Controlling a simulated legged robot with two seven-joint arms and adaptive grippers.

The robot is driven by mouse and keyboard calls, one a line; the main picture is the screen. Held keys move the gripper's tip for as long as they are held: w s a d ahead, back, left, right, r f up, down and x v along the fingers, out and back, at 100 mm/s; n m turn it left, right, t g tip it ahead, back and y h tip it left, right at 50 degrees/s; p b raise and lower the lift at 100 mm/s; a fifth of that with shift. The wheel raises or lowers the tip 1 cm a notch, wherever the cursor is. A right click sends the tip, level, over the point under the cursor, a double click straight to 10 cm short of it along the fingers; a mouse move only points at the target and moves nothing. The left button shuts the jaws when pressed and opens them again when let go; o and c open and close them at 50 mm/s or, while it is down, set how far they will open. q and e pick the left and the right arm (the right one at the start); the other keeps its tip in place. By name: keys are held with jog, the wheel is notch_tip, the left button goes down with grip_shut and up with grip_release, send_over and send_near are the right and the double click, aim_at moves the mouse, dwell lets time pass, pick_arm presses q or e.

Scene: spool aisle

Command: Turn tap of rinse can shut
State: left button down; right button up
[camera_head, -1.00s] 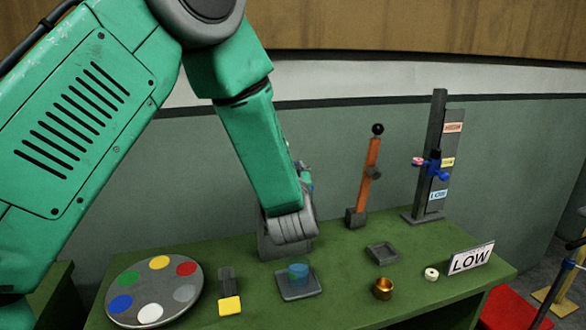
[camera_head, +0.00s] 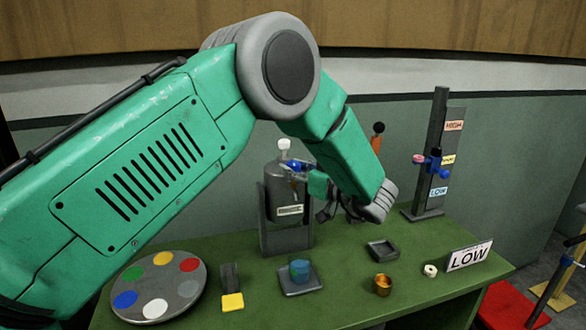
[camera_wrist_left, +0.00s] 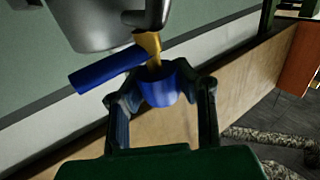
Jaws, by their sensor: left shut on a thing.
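The rinse can (camera_head: 285,188) is a dark grey can with a white top knob and a small label, held in a grey stand at the back of the green table. Its tap has a blue handle (camera_head: 294,165), partly hidden by my gripper. In the left wrist view, the can (camera_wrist_left: 92,22) is at upper left, with a brass tap stem (camera_wrist_left: 152,46) and the blue handle (camera_wrist_left: 105,72). One blue part of the handle sits between the fingertips of my left gripper (camera_wrist_left: 161,90), which is shut on it. My right gripper is not in view.
A blue cup (camera_head: 300,268) stands on a grey square coaster below the can. A slider post (camera_head: 438,150) stands behind.

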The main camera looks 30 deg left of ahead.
pick_arm(q)
jog(key=shift+n+g, duration=0.4)
jog(key=shift+g, duration=0.3)
jog(key=c, duration=1.4)
grip_release()
jog(key=shift+c, duration=0.2)
jog(key=o, duration=0.3)
jog(key=shift+w, duration=0.2)
jog(key=shift+d, duration=0.1)
jog(key=shift+s+d, duration=0.1)
jog(key=shift+d, duration=0.05)
jog(key=s+d, duration=0.1)
jog(key=d, duration=1.1)
